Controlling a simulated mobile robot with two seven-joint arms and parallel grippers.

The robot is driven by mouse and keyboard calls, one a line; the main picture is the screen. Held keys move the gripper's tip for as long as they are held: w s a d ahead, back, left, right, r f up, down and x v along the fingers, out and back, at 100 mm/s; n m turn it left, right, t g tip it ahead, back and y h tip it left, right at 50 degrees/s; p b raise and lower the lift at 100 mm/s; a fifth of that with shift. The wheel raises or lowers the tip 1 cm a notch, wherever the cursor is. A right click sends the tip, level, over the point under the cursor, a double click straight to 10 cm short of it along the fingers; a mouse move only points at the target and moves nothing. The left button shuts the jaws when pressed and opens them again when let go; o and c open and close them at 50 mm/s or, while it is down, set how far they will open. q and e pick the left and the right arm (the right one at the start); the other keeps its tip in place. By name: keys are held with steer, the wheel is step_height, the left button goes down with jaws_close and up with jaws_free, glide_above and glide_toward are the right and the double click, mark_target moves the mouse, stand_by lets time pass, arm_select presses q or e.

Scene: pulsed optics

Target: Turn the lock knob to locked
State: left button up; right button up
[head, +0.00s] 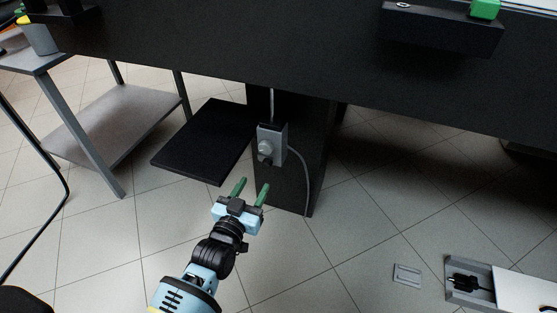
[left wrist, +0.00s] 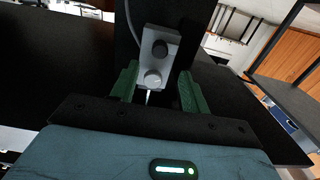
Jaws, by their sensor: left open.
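A small grey control box (head: 273,137) is mounted on the black table leg under the table. It carries a light grey round knob (head: 264,147) and a dark part beside it. In the left wrist view the box (left wrist: 172,62) shows a silver knob (left wrist: 153,78) and a black knob (left wrist: 159,48); I cannot tell which is the lock knob or read any marks. My left gripper (head: 252,186) is open and empty, its green fingers pointing at the box from a short distance. In the left wrist view the silver knob appears between the fingers (left wrist: 158,88). My right gripper is not in view.
A black shelf plate (head: 207,140) juts out left of the box, close to my left fingers. A cable (head: 305,172) hangs from the box beside the black leg (head: 311,145). A grey side table (head: 112,122) stands left. An open case (head: 470,284) lies on the floor at right.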

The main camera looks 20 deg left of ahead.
mark_target(265, 166)
arm_select(q)
steer(key=w+b, duration=0.2)
steer(key=w, duration=0.4)
steer(key=shift+w+d+b, duration=0.1)
steer(key=shift+w+b, duration=0.15)
steer(key=shift+b, duration=0.15)
steer(key=shift+w, duration=0.6)
steer(key=shift+w+r, duration=0.1)
steer(key=shift+w, duration=0.05)
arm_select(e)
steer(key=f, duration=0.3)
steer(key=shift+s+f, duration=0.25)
arm_select(q)
steer(key=c, duration=1)
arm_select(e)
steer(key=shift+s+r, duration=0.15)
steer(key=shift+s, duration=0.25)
